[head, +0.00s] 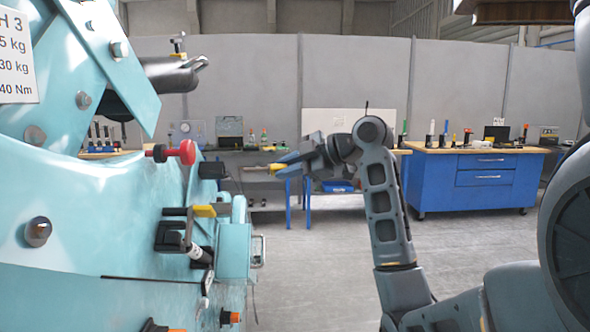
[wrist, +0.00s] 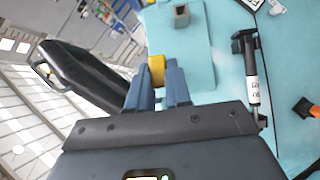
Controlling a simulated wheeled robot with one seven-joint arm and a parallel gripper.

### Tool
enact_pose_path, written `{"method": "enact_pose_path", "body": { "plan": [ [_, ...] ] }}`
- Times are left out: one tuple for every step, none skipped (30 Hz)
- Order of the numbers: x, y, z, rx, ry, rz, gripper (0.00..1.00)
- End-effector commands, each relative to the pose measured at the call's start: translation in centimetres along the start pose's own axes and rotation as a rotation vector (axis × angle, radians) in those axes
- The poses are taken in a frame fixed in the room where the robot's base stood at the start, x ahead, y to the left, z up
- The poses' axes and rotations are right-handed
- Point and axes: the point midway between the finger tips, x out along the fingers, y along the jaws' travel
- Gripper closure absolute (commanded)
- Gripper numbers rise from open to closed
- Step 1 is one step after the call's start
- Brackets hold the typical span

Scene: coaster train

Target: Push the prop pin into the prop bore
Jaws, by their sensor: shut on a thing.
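My gripper (head: 287,164) is to the right of the teal machine, with its fingers pointing left toward it. In the wrist view its blue-grey fingers (wrist: 160,90) are shut on a yellow piece, which I take to be the prop pin (wrist: 157,69); the yellow also shows in the head view (head: 277,168). The pin's far end is hard to make out. A dark stub (head: 211,170) sticks out from the machine, left of the pin and apart from it. A small grey block (wrist: 181,15) with a dark opening shows beyond the fingers; whether it is the prop bore I cannot tell.
The teal machine (head: 75,210) fills the left. A red knob (head: 187,152), a yellow-handled clamp (head: 204,211) and a dark arm with a hook (head: 170,74) protrude from it. A labelled cylinder (wrist: 252,80) lies beside the fingers. A blue workbench (head: 470,180) stands behind; the floor between is clear.

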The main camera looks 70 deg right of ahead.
Motion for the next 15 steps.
{"method": "enact_pose_path", "body": {
  "plan": [
    [0.4, -0.1, -0.3, -0.002, 0.002, -0.001, 1.0],
    [0.6, -0.1, -0.5, -0.002, 0.002, -0.001, 1.0],
    [0.9, -0.1, -0.7, -0.002, 0.001, -0.001, 1.0],
    [1.1, -0.1, -0.8, -0.002, 0.001, -0.001, 1.0],
    [1.4, -0.1, -1.0, -0.001, 0.001, -0.002, 1.0],
    [1.6, -0.1, -1.2, -0.001, 0.001, -0.002, 1.0],
    [1.8, -0.1, -1.3, -0.001, 0.001, -0.002, 1.0],
    [1.9, 0.0, -1.4, -0.001, 0.001, -0.001, 1.0],
    [2.1, 0.0, -1.5, -0.001, 0.001, -0.001, 1.0],
    [2.2, 0.0, -1.6, -0.001, 0.001, 0.0, 1.0],
    [2.4, 0.0, -1.7, -0.001, 0.001, 0.0, 1.0],
    [2.5, 0.0, -1.8, -0.001, 0.0, 0.0, 1.0],
    [2.6, 0.0, -1.9, -0.001, 0.0, 0.0, 1.0],
    [2.6, 0.0, -1.9, -0.001, 0.0, 0.0, 1.0],
    [2.7, 0.0, -2.0, -0.001, 0.0, 0.0, 1.0]
  ]
}}
